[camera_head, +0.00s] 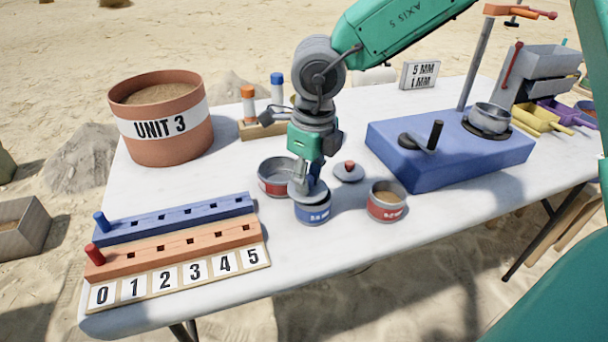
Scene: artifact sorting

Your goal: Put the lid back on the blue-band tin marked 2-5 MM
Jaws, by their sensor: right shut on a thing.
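The blue-band tin (313,213) stands upright near the front middle of the table; its small white label is too small to read surely. My right gripper (311,184) points down over it, shut on the grey lid (297,190). The lid is at the tin's mouth, its knob mostly hidden between the fingers. I cannot tell whether the lid is fully seated or slightly above the rim. My left gripper is not in view.
An open red-band tin (270,182) stands behind left, another with sand (386,205) to the right. A red-knobbed lid (349,173) lies between them. A blue-and-orange peg rack (180,245) is left, a blue machine base (450,155) right, a UNIT 3 bucket (160,140) back left.

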